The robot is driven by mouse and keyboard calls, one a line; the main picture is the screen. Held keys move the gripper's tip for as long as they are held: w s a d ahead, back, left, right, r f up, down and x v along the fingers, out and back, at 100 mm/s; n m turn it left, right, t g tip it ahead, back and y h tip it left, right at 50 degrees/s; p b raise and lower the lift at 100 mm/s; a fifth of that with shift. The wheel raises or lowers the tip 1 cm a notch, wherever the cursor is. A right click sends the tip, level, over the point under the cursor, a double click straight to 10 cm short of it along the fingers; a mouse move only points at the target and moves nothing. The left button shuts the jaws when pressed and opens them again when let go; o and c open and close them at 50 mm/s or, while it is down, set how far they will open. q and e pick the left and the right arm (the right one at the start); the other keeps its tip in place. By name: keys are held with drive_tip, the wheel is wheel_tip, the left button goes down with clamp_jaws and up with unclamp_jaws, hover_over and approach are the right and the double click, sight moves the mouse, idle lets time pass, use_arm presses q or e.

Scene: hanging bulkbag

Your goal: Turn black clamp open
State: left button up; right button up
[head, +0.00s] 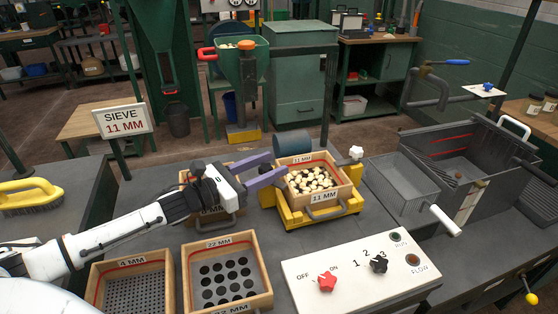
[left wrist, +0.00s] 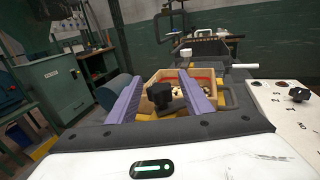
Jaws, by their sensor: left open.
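The black clamp (left wrist: 160,95) shows in the left wrist view as a dark knob with a stem. It appears between my open fingers, in front of the wooden sieve box; whether they touch it I cannot tell. I cannot make it out clearly in the head view. My left gripper (head: 262,169) has its purple fingers spread, pointing at the left side of the yellow shaker (head: 316,219). It also shows in the left wrist view (left wrist: 164,97). The 11 MM sieve box (head: 327,198) sits on the shaker, holding pale pieces. My right gripper is not in view.
A white knob (head: 356,153) stands at the shaker's far right. Wooden sieve boxes (head: 227,240) lie in front. A white control panel (head: 345,275) with red and black knobs is at the front right. A grey bin (head: 404,183) stands further right.

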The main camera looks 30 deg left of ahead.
use_arm(q)
drive_tip(key=shift+x, duration=1.7)
